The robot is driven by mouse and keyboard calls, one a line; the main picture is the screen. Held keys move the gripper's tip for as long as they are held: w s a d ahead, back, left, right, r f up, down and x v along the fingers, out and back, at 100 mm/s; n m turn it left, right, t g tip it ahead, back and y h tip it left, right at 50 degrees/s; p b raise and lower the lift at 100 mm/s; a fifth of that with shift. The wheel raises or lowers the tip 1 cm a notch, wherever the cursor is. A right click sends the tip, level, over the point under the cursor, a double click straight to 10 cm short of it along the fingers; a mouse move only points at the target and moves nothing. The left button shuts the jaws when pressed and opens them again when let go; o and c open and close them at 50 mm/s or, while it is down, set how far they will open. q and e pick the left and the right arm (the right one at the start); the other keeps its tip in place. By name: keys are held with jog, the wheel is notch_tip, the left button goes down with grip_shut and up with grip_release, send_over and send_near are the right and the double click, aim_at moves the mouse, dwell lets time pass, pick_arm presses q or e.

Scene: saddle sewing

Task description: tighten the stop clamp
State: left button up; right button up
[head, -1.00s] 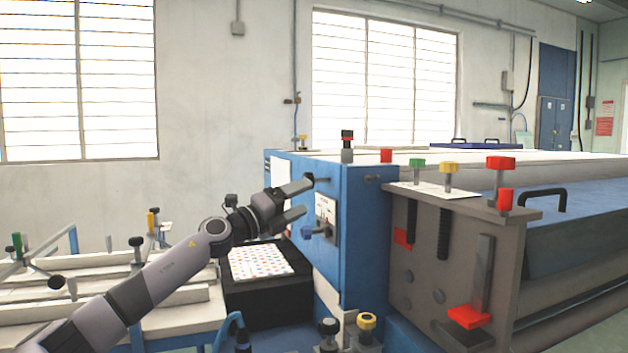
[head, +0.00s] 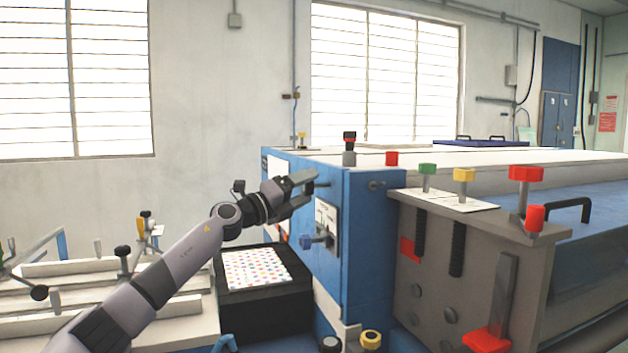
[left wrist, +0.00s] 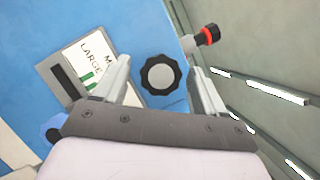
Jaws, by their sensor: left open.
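A black lobed knob (left wrist: 160,78) with a grey centre stands on the blue side panel of the machine. It looks like the stop clamp's knob, though no label on it can be read. My left gripper (head: 306,190) is open at the panel. In the left wrist view its two fingers lie to the left and right of the knob, with gaps visible on both sides, so it is not gripped. How deep the fingers reach around it cannot be told. My right gripper is out of view.
A blue knob (head: 312,241) and a labelled plate (head: 326,216) sit below the gripper on the panel. A black-and-red-topped post (left wrist: 206,36) is near the right finger. A black box (head: 262,307) with a dotted sheet stands left of the machine. Clamps with red handles are right.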

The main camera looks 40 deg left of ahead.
aim_at(304, 189)
pick_arm(q)
jog(key=shift+p+x, duration=0.3)
jog(key=shift+x, duration=1.3)
jog(key=c, duration=1)
